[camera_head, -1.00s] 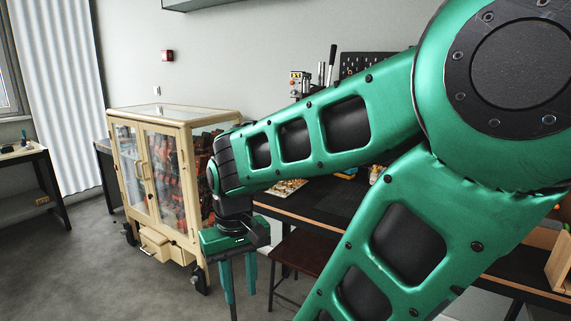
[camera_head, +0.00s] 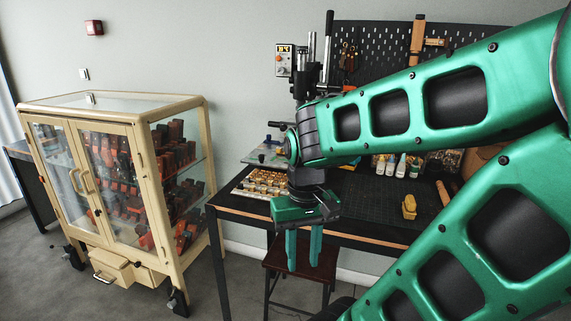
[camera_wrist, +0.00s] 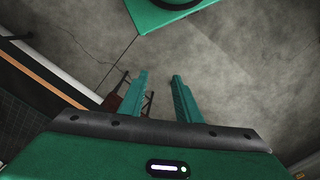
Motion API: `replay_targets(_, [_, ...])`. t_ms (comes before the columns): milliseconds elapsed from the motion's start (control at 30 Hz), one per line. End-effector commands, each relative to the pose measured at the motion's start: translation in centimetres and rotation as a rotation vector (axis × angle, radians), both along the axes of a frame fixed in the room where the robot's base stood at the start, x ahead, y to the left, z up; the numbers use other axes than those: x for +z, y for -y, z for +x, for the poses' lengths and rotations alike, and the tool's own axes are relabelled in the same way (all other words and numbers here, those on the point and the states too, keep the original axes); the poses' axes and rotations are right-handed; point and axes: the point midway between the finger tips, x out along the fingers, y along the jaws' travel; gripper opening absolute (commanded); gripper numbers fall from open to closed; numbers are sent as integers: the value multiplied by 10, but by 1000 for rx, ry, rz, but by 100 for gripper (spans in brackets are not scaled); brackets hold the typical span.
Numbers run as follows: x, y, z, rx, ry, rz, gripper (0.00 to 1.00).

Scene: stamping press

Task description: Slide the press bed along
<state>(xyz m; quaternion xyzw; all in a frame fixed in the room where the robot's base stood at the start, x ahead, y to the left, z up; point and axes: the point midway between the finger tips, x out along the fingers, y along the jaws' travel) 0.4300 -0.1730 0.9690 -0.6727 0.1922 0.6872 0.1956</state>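The stamping press (camera_head: 306,72) stands at the back left of the workbench, with a dark column and a side handle. Its lower part is largely hidden behind my arm. A pale flat piece (camera_head: 262,154) shows at its foot; I cannot tell if this is the press bed. My gripper (camera_head: 303,258) hangs pointing down in front of the bench's front edge, apart from the press. In the wrist view my gripper (camera_wrist: 159,78) has its two green fingers apart, with only floor between them.
The workbench (camera_head: 364,233) holds a tray of small brass-coloured pieces (camera_head: 262,184), bottles (camera_head: 401,166) and a yellow block (camera_head: 409,206). A stool (camera_head: 284,257) stands below its front edge. A glass cabinet (camera_head: 156,189) stands left, with open floor between.

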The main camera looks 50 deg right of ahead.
Motion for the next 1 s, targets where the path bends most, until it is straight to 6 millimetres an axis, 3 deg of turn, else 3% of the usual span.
replay_targets(267, [0, 0, 0, -1, 1, -1, 30])
replay_targets(333, [4, 1, -8, -10, 21, -5, 30])
replay_targets(433, [0, 10, 11, -48, 49, -18, 30])
replay_targets(567, [-12, 23, 60, -147, 128, -27, 30])
replay_targets(767, [-37, 30, 160, -378, 321, 73, 30])
replay_targets(1000, [-53, 31, 269, -744, 538, 388, 30])
